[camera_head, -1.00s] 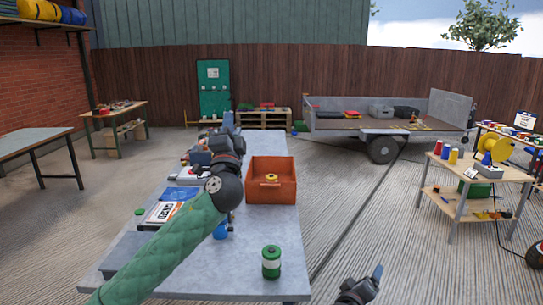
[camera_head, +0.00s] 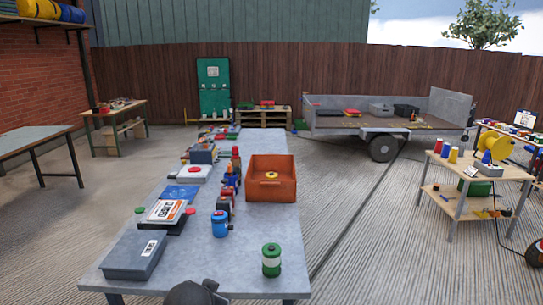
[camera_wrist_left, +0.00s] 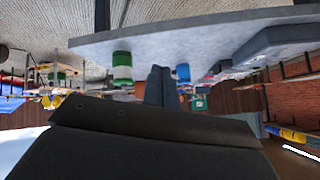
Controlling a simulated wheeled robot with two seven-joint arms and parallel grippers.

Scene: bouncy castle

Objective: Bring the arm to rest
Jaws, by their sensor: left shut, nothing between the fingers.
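My left gripper (camera_wrist_left: 160,86) shows in the left wrist view with its dark fingers together and nothing between them. That view is upside down. A dark part of my arm shows at the bottom edge of the head view, in front of the near edge of the grey table (camera_head: 250,225). The left gripper's fingertips point toward the table, apart from the green-and-white canister (camera_head: 271,260) and the blue canister (camera_head: 220,224). Both canisters stand upright on the table and also show in the wrist view. My right gripper is in neither current view.
An orange crate (camera_head: 271,190) with a yellow item inside stands on the table's right side. A grey case (camera_head: 135,255), boxes and several small items line its left side. A wooden workbench (camera_head: 465,168) is at right, a trailer (camera_head: 380,122) behind. Bare floor lies between.

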